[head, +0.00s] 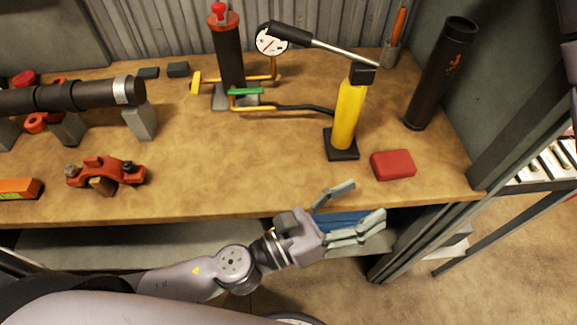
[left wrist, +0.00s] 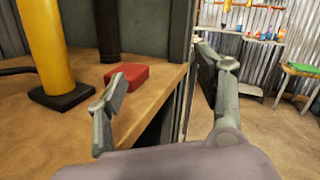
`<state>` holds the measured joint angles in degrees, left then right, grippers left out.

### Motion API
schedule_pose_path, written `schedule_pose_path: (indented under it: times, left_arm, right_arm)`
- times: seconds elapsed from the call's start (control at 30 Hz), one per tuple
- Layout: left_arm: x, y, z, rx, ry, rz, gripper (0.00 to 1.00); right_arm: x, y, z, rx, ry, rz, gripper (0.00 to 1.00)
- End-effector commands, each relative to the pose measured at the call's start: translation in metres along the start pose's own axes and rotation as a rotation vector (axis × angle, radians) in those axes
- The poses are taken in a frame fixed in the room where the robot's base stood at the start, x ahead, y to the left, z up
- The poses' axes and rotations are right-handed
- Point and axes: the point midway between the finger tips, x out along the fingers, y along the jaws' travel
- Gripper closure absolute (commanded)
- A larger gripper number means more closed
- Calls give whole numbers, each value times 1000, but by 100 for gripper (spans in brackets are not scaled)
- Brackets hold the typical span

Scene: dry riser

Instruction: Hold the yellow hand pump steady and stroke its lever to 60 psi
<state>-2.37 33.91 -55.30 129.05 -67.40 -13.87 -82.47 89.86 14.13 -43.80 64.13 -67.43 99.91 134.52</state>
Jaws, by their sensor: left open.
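The yellow hand pump (head: 349,112) stands upright on its black base on the bench. Its lever (head: 340,51) slants up and left from the pump top to a black grip. A round white gauge (head: 270,40) with a red needle is beside that grip; I cannot read its value. In the left wrist view the pump (left wrist: 45,45) is at the far left, its top cut off. My left gripper (head: 350,207) is open and empty at the bench's front edge, apart from the pump. It also shows in the left wrist view (left wrist: 160,100). My right gripper is not in view.
A red block (head: 393,165) lies right of the pump base. A dark upright cylinder (head: 440,75) stands behind it. A black pipe (head: 70,97) and a red clamp-like tool (head: 105,172) are at left.

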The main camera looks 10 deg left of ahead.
Motion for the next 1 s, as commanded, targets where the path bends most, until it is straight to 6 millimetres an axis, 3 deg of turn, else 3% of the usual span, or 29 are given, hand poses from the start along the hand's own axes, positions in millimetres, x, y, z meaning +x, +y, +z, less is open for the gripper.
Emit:
schedule_pose_path:
  times: [0.1,0.2,0.47,0.67,1.0]
  left_arm:
    - [-29,38,27,120,7,160,37]
    - [-48,60,43,195,25,267,37]
    - [-72,86,62,285,64,395,37]
    - [-52,96,63,291,60,401,37]
    - [10,122,63,290,61,399,37]
  right_arm:
    - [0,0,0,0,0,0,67]
    - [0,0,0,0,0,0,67]
    - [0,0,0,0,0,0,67]
    - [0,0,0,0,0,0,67]
    - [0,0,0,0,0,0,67]
